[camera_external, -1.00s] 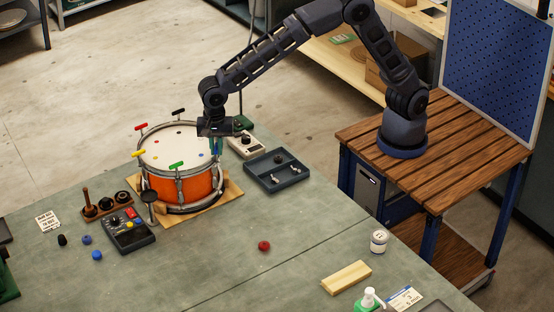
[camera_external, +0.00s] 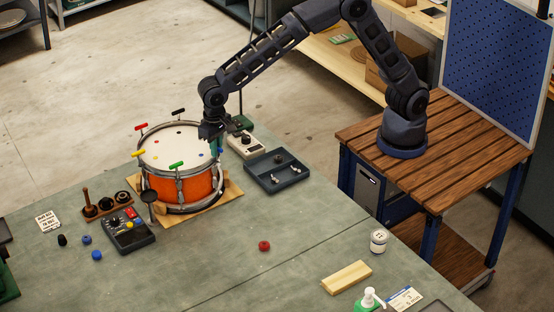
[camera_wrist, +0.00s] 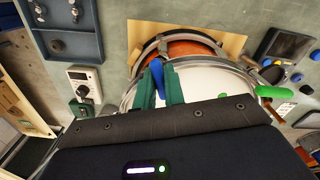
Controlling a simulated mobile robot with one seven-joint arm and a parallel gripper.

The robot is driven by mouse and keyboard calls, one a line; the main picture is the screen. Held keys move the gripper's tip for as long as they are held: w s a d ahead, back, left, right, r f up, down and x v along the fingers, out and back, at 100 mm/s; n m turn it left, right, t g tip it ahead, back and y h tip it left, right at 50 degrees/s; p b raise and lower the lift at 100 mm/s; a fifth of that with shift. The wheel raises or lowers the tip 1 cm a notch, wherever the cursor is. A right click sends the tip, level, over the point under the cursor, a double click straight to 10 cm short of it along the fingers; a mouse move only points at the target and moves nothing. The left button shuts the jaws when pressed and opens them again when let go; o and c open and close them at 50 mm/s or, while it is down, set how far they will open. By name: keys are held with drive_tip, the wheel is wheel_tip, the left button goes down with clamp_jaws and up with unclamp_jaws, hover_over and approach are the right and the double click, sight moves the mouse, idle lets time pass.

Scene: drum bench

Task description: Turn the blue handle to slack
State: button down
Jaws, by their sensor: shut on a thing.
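The orange drum (camera_external: 190,187) with a white head stands on a wooden board on the bench. The blue handle (camera_wrist: 157,77) shows at the drum's rim in the wrist view, between the two green fingers of my gripper (camera_wrist: 158,86). My gripper is shut on it. In the external view my gripper (camera_external: 217,146) is at the drum's right rim, where the wrist hides most of the blue handle. The red handle (camera_external: 141,127), black handle (camera_external: 178,112), yellow handle (camera_external: 138,154) and green handle (camera_external: 176,165) stand around the rim, apart from my gripper.
A grey meter (camera_external: 244,144) and a dark tray (camera_external: 262,179) with small parts lie right of the drum. A dark control box (camera_external: 130,236) and a wooden rack (camera_external: 105,207) stand at its left front. The bench's middle is mostly clear around a red knob (camera_external: 264,246).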

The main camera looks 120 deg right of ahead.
drive_tip(key=n, duration=0.4)
drive_tip(key=shift+r+n, duration=0.1)
drive_tip(key=shift+n, duration=0.2)
drive_tip(key=n, duration=0.3)
drive_tip(key=shift+n, duration=0.4)
drive_tip(key=n, duration=0.3)
drive_tip(key=shift+n, duration=0.3)
drive_tip(key=n, duration=0.4)
drive_tip(key=shift+n, duration=0.3)
drive_tip(key=n, duration=1)
drive_tip(key=shift+n, duration=2.3)
